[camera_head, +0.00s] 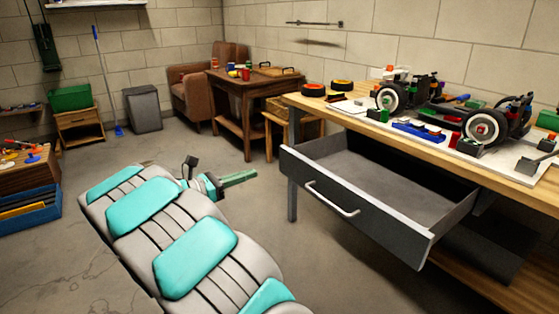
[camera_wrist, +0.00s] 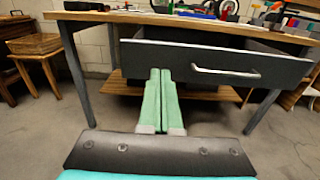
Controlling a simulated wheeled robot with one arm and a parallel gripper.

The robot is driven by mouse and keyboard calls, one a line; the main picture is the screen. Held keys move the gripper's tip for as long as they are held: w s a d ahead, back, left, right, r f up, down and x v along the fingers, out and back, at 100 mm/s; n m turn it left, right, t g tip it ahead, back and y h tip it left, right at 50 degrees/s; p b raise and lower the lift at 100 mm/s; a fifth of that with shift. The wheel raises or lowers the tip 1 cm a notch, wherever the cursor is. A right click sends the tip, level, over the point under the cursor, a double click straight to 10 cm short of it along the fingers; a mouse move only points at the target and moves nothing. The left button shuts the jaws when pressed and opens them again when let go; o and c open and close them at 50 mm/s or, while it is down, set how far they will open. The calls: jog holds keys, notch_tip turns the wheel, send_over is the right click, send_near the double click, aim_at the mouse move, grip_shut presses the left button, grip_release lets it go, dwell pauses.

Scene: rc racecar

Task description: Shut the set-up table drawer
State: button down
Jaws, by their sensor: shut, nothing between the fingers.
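The set-up table (camera_head: 510,180) stands at the right in the head view, with a pale wooden top. Its dark grey drawer (camera_head: 350,222) is pulled far out and looks empty inside. A silver bar handle (camera_head: 332,199) is on the drawer front. My gripper (camera_head: 240,178) is to the left of the drawer, apart from it in the head view. In the wrist view the green fingers of my gripper (camera_wrist: 161,72) are together, with nothing between them. They overlap the left part of the drawer front (camera_wrist: 215,62), left of the handle (camera_wrist: 225,71). I cannot tell whether they touch it.
An RC car chassis (camera_head: 445,112) and loose parts lie on the table top. A table leg (camera_head: 292,200) stands at the drawer's left. A wooden stool (camera_head: 290,125), brown table (camera_head: 250,95) and armchair (camera_head: 195,95) are behind. The floor (camera_head: 215,150) around my gripper is clear.

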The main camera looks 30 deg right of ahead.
send_near(296, 158)
jog(key=d, duration=0.7)
jog(key=shift+w, duration=0.35)
